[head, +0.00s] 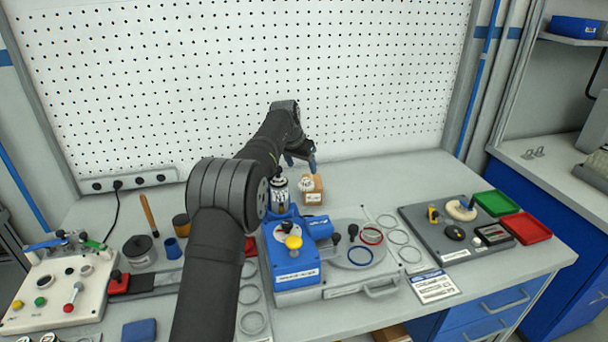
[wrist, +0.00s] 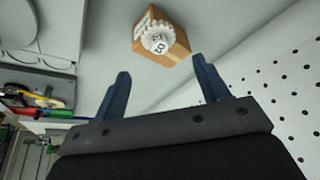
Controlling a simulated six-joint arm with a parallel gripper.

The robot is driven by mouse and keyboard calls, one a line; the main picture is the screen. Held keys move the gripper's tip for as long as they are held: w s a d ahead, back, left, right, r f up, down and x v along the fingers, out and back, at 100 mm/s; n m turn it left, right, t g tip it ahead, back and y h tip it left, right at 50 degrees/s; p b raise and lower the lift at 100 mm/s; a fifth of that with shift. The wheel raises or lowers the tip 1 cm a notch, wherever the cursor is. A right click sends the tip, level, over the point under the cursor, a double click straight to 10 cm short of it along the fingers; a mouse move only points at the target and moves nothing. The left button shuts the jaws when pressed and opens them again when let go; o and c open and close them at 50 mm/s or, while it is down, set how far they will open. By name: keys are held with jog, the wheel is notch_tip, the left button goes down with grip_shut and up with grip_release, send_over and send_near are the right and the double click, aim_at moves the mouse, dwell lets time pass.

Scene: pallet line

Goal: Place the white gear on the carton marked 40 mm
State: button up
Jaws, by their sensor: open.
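A white toothed gear (head: 305,184) with dark printed figures appears to rest on a small brown carton (head: 314,196) at the back middle of the bench. In the wrist view the gear (wrist: 158,39) overlaps the top of the carton (wrist: 179,49), near one edge. The carton has a white label, partly hidden and too small to read. My gripper (head: 301,164) is above and just behind the carton. In the wrist view its two blue fingers (wrist: 160,68) are spread, with nothing between them; the gear and carton lie beyond the fingertips.
A blue machine (head: 292,268) stands in front of the carton, close to it. A grey fixture board (head: 430,232) with small parts and green (head: 495,203) and red (head: 526,228) trays are at right. A pegboard (head: 380,90) rises behind. Bench right of the carton is clear.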

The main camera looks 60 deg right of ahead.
aim_at(306, 180)
jog(key=v, duration=0.4)
jog(key=shift+a+r, duration=0.1)
jog(key=shift+r, duration=0.3)
jog(key=shift+f, duration=0.1)
jog(key=x, duration=1.2)
jog(key=shift+f, duration=0.25)
notch_tip(306, 180, up, 3)
jog(key=shift+f, duration=0.1)
jog(key=shift+r, duration=0.65)
